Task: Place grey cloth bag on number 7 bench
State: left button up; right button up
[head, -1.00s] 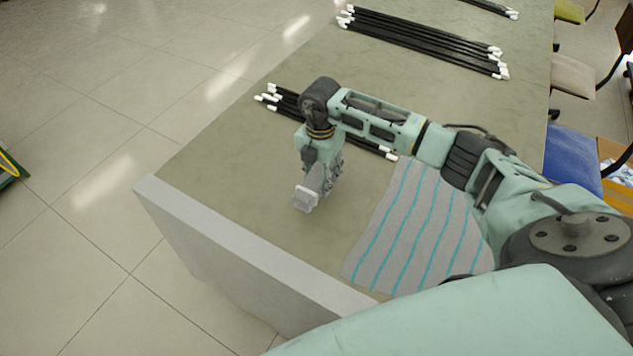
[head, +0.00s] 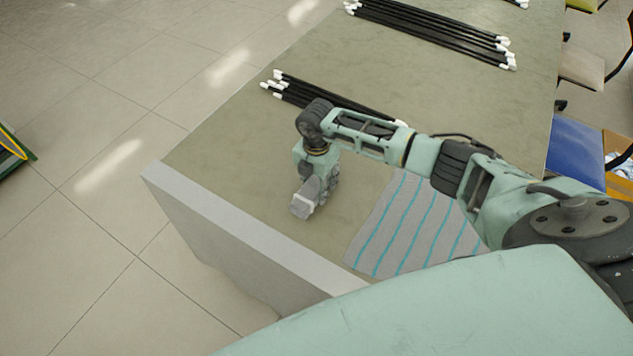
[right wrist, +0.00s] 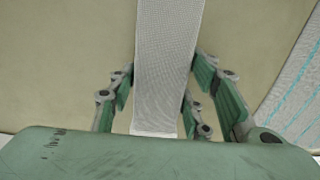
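The grey cloth bag (head: 308,193) is a narrow grey piece with a whitish end, under my right gripper (head: 318,188) in the head view. In the right wrist view the bag (right wrist: 166,60) runs as a long woven strip between the fingers of my right gripper (right wrist: 164,88), which is shut on it. The bag is over the near end of the olive-grey bench (head: 230,145); any gap beneath it cannot be told. No number shows on the bench. My left gripper is out of view.
A grey cloth with turquoise stripes (head: 405,235) lies flat to the right. Black rods with white ends (head: 325,98) lie beyond my arm, with another bundle (head: 430,35) farther back. A raised grey board (head: 235,235) edges the near end. A blue chair (head: 574,150) stands right.

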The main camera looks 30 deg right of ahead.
aim_at(317, 181)
jog(key=o, duration=0.4)
jog(key=shift+c, duration=0.2)
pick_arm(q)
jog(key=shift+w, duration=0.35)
pick_arm(e)
jog(key=shift+o, duration=0.3)
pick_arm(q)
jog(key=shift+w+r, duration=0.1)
pick_arm(e)
jog(key=shift+r, duration=0.1)
jog(key=shift+r, duration=0.2)
pick_arm(q)
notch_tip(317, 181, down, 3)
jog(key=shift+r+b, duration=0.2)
jog(key=shift+b, duration=1.05)
pick_arm(e)
notch_tip(317, 181, up, 12)
jog(key=shift+f, duration=0.15)
